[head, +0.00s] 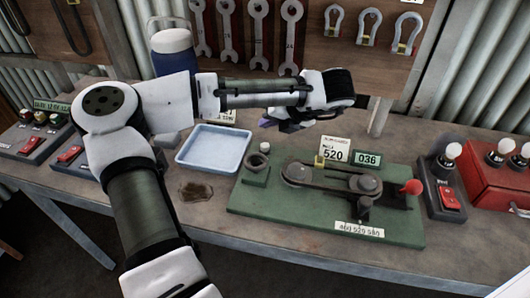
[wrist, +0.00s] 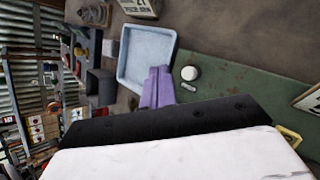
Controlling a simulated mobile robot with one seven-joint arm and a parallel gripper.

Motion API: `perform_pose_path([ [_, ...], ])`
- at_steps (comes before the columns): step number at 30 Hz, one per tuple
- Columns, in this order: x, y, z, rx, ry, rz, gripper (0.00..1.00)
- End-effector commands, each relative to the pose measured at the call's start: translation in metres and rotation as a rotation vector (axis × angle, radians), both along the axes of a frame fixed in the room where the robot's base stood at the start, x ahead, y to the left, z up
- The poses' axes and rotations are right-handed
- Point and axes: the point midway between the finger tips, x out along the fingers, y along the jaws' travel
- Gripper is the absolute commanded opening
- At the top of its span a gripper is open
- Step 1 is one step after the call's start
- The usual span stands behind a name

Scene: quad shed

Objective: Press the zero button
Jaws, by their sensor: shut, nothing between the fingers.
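A small white round button (head: 265,147) stands at the back left corner of a green base plate (head: 262,207). I take it as the zero button; no marking on it is readable. It shows larger in the wrist view (wrist: 189,73), on the green plate. My gripper (head: 267,122) has purple fingers, shut and empty. In the head view it is above the bench, behind the button. In the wrist view the fingers (wrist: 161,72) appear just left of the button, apart from it in the picture. A display (head: 367,158) on the plate reads 036.
The green plate also carries a belt over pulleys, a red-knobbed lever (head: 411,187) and a card (head: 334,149) reading 520. A pale blue tray (head: 213,165) lies left of it. A switch box (head: 440,190) and a red case (head: 497,185) stand at right. A dark stain marks the bench front.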

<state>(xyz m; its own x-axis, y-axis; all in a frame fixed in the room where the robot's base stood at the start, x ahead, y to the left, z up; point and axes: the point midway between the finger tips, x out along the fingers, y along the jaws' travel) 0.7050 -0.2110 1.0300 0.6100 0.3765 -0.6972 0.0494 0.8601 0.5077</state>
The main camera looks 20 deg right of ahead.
Motion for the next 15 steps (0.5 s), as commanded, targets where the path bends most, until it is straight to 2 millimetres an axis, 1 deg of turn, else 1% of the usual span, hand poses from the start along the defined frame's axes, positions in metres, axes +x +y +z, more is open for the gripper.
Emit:
perform_pose_path([
  [1,0.000,0.000,-0.014,0.000,-0.002,0.001,0.00],
  [6,0.000,0.000,-0.032,-0.001,0.001,0.000,0.00],
  [10,0.000,0.000,-0.041,-0.001,-0.001,0.000,0.00],
  [15,0.000,0.000,-0.043,-0.001,-0.001,0.000,0.00],
])
